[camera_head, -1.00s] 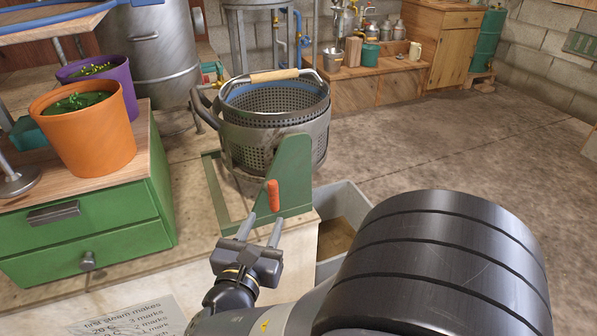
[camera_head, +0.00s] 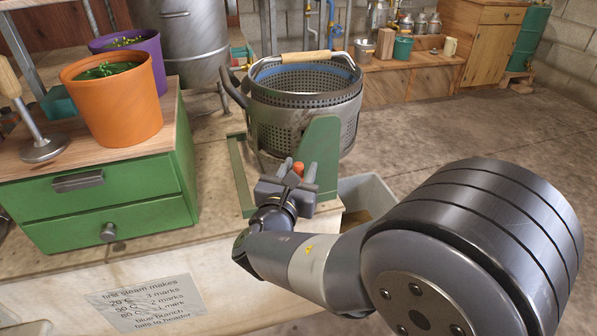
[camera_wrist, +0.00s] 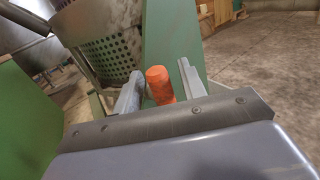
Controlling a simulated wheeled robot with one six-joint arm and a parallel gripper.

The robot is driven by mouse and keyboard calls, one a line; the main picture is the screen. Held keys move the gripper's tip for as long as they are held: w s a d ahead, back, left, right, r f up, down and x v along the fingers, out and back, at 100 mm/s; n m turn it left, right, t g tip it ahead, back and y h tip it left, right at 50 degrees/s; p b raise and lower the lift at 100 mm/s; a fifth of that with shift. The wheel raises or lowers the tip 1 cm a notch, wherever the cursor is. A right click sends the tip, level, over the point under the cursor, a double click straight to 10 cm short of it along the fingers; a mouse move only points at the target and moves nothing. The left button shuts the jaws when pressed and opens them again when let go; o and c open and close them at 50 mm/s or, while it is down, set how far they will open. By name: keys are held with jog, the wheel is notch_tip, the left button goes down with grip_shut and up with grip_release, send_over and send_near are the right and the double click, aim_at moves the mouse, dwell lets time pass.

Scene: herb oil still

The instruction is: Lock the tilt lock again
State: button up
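The tilt lock shows as an orange-red handle (camera_head: 298,168) low on the green upright plate (camera_head: 320,150) of the basket's stand. My gripper (camera_head: 296,175) is at the handle. In the wrist view the handle (camera_wrist: 160,85) stands between my two open fingers (camera_wrist: 160,88), with a visible gap on the right; whether the left finger touches it I cannot tell. The perforated metal basket (camera_head: 300,82) hangs upright in its cradle behind the plate, with its wooden-gripped bail above. The lock's inner end is hidden.
A green drawer cabinet (camera_head: 105,205) with an orange pot (camera_head: 112,100) and a purple pot (camera_head: 152,50) stands to the left. A grey bin (camera_head: 368,195) sits on the floor right of the bench. The floor at right is open.

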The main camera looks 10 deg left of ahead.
jog(key=shift+c, duration=0.5)
grip_shut()
